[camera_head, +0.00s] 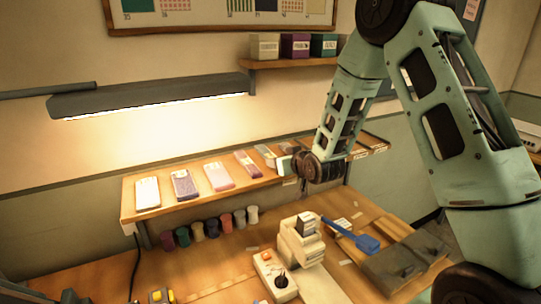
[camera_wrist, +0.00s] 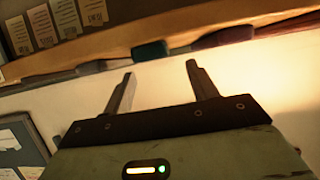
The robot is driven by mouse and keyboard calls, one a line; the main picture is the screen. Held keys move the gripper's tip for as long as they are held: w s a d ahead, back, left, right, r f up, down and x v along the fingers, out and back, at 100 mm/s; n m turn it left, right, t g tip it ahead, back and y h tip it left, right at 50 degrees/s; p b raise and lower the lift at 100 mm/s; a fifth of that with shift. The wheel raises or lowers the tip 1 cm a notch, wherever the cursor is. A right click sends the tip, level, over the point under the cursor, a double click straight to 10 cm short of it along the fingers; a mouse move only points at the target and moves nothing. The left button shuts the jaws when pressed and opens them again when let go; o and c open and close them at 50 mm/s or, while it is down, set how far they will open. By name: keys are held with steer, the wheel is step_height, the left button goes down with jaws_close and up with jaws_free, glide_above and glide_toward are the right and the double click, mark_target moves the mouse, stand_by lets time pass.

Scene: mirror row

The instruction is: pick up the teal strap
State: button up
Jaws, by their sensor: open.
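The teal strap (camera_wrist: 150,50) shows in the wrist view as a dark teal end at the shelf edge, just beyond and between my fingertips. My gripper (camera_wrist: 160,70) is open, with its two fingers apart and nothing between them. The fingers do not visibly touch the strap. In the head view my gripper (camera_head: 277,162) is at the right part of the sloping wooden shelf (camera_head: 200,199), beside the row of straps.
A dark maroon strap (camera_wrist: 225,37) and a grey one (camera_wrist: 90,67) flank it closely. White (camera_head: 147,193), purple (camera_head: 184,186) and pink (camera_head: 218,176) straps lie further left. A lamp (camera_head: 150,97) hangs above. Several coloured spools (camera_head: 212,228) stand below, with a cream machine (camera_head: 300,242) on the bench.

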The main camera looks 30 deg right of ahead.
mark_target(270, 158)
steer(key=shift+w+p, duration=0.45)
steer(key=p+x, duration=0.2)
steer(key=x, duration=0.2)
steer(key=shift+d+p, duration=0.1)
steer(key=shift+p, duration=0.2)
steer(key=shift+w+f, duration=0.2)
steer(key=shift+f, duration=0.05)
steer(key=c, duration=1.1)
